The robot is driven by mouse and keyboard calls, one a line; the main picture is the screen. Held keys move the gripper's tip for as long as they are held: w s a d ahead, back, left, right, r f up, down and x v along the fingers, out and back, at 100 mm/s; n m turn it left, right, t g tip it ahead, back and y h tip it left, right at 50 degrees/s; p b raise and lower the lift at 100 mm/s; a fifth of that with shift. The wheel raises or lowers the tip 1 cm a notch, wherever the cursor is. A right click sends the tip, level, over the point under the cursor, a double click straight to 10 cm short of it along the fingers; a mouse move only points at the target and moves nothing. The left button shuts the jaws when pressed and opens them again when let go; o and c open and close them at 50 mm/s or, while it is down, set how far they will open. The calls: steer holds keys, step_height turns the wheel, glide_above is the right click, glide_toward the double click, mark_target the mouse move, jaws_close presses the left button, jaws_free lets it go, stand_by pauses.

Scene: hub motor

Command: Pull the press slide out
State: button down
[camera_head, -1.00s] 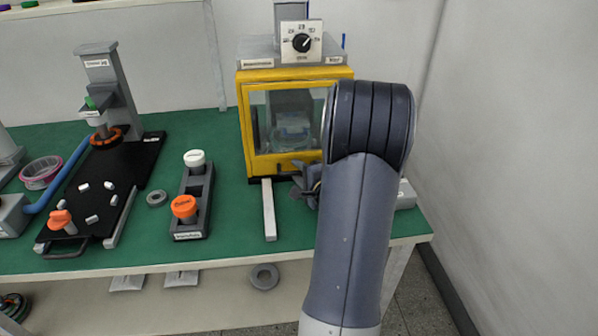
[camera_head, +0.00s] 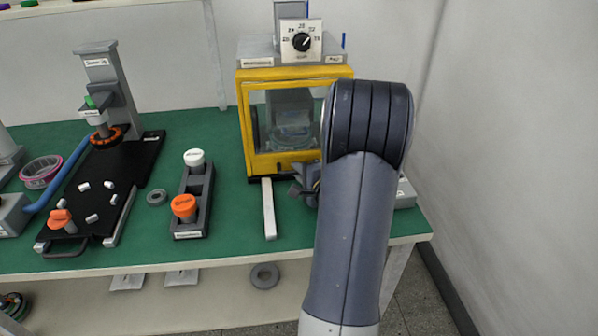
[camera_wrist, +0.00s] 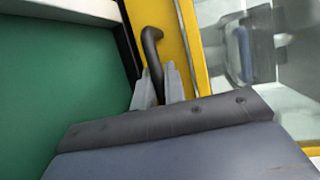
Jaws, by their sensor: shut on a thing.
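The press (camera_head: 247,120) is a yellow-framed box with clear panes at the back of the bench. A pale round part with a blue edge (camera_head: 292,131) shows dimly behind the pane. My gripper (camera_head: 299,182) is at the lower front of the press, partly hidden by my arm. In the wrist view, my gripper (camera_wrist: 158,85) is shut on a black bent handle (camera_wrist: 151,42) in front of the yellow frame (camera_wrist: 172,40). I cannot tell whether this handle belongs to the slide or to the guard. The slide itself is not clearly visible.
A pale rail (camera_head: 269,208) sticks out from the press toward the bench's front edge. A dark holder (camera_head: 190,225) with white and orange knobs stands left of it, beside a grey ring (camera_head: 156,197). A black fixture plate (camera_head: 125,172) lies farther left. A wall bounds the right.

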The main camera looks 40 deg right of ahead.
steer(key=shift+s+a+f+b, duration=0.15)
steer(key=shift+s+a+b, duration=0.1)
steer(key=shift+s+b, duration=0.25)
steer(key=s+a+b, duration=0.2)
steer(key=s+a, duration=0.1)
steer(key=s, duration=0.2)
steer(key=s+a+b, duration=0.2)
steer(key=s+a, duration=0.1)
steer(key=s, duration=0.2)
steer(key=s+a+b, duration=0.2)
steer(key=s+a, duration=0.1)
steer(key=s, duration=0.1)
steer(key=shift+s+a, duration=0.1)
steer(key=shift+s, duration=0.3)
steer(key=c, duration=1.5)
jaws_free()
steer(key=shift+s+r, duration=0.2)
steer(key=shift+s, duration=0.25)
steer(key=shift+s+r, duration=0.2)
steer(key=shift+s, duration=0.25)
steer(key=shift+p+v, duration=0.75)
steer(key=shift+v, duration=3.75)
